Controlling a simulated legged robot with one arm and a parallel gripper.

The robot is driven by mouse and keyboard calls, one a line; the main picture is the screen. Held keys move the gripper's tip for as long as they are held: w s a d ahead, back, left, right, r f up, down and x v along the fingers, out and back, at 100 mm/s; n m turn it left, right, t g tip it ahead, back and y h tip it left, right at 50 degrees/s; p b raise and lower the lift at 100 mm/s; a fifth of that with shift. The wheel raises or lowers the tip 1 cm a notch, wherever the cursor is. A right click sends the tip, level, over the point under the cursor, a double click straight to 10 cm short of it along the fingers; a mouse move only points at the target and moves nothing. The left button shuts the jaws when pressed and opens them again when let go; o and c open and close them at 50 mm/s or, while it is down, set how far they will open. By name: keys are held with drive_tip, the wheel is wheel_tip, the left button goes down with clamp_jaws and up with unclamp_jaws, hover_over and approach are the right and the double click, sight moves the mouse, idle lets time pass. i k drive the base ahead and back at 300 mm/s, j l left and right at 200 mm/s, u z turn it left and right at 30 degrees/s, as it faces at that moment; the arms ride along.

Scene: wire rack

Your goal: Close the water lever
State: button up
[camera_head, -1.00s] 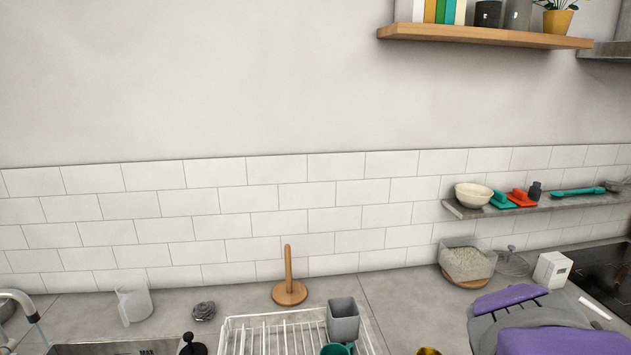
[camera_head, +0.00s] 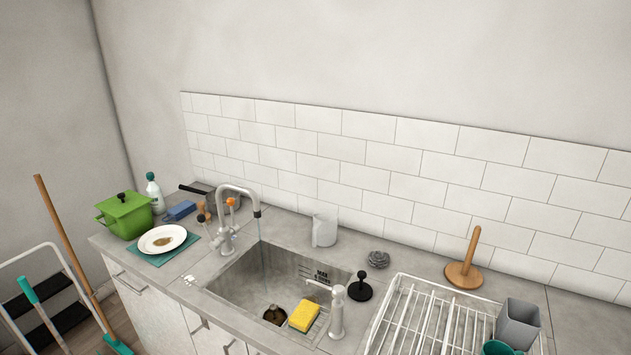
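The faucet (camera_head: 243,190) stands at the left back of the sink, with its curved spout over the basin. A thin stream of water (camera_head: 260,240) seems to fall from the spout. The faucet body with its lever (camera_head: 227,240) is on the left rim of the sink; the lever's exact position is too small to tell. The sink (camera_head: 285,267) is a grey basin with a yellow sponge (camera_head: 303,315) at its front right. My gripper is not in view.
A white wire rack (camera_head: 420,320) stands right of the sink, holding a grey cup (camera_head: 517,322). A plate (camera_head: 162,239) and a green pot (camera_head: 125,214) are at the left. A broom handle (camera_head: 67,240) and a step stool (camera_head: 60,290) stand left of the counter.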

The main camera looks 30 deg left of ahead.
sight(215, 243)
drive_tip(key=u, duration=1.9)
drive_tip(key=i+j+z, duration=0.25)
drive_tip(key=i+j, duration=0.25)
drive_tip(key=i, duration=0.15)
drive_tip(key=i+j+z, duration=0.2)
drive_tip(key=i+j, duration=0.35)
drive_tip(key=i+j+z, duration=0.25)
drive_tip(key=i+j, duration=0.3)
drive_tip(key=j, duration=0.2)
